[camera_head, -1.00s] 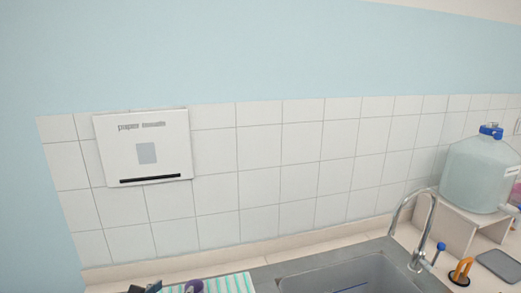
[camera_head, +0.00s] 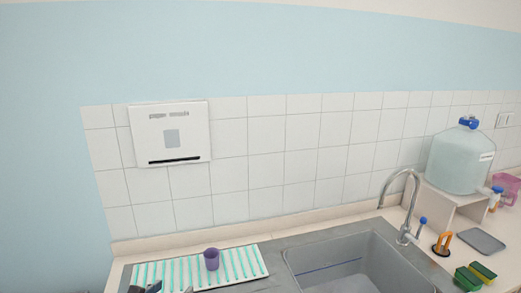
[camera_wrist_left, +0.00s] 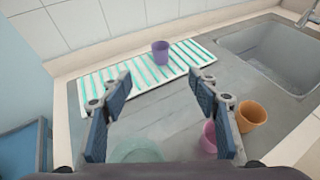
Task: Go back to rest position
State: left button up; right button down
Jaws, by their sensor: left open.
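My left gripper (camera_wrist_left: 160,112) is open and empty in the left wrist view, with its two fingers spread wide above the grey counter. Its tip also shows at the bottom edge of the head view (camera_head: 146,288). A purple cup (camera_wrist_left: 160,53) stands upright on the striped drying mat (camera_wrist_left: 132,91), beyond the fingers and apart from them. The cup also shows in the head view (camera_head: 211,259). My right gripper is not in view.
The sink (camera_head: 350,268), tap (camera_head: 408,205) and water container (camera_head: 461,158) are to the right. A paper dispenser (camera_head: 170,134) hangs on the wall.

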pick_arm(q)
jog(key=s+d+f+n+g+y, duration=0.1)
jog(key=s+f+n+g, duration=0.55)
jog(key=s+n, duration=1)
jog(key=s+d+f+n+g+y, duration=0.1)
jog(key=s+f+n+g, duration=0.2)
jog(key=s+f+n, duration=1.25)
notch_tip(320, 180, down, 26)
jog(key=n+g+b, duration=0.2)
jog(key=n+b, duration=0.2)
jog(key=b, duration=0.1)
jog(key=s+a+f+b, duration=0.3)
jog(key=s+f+b, duration=0.2)
jog(key=s+f, duration=1.2)
notch_tip(320, 180, down, 4)
jog(key=shift+r+g, duration=0.15)
jog(key=shift+g, duration=0.2)
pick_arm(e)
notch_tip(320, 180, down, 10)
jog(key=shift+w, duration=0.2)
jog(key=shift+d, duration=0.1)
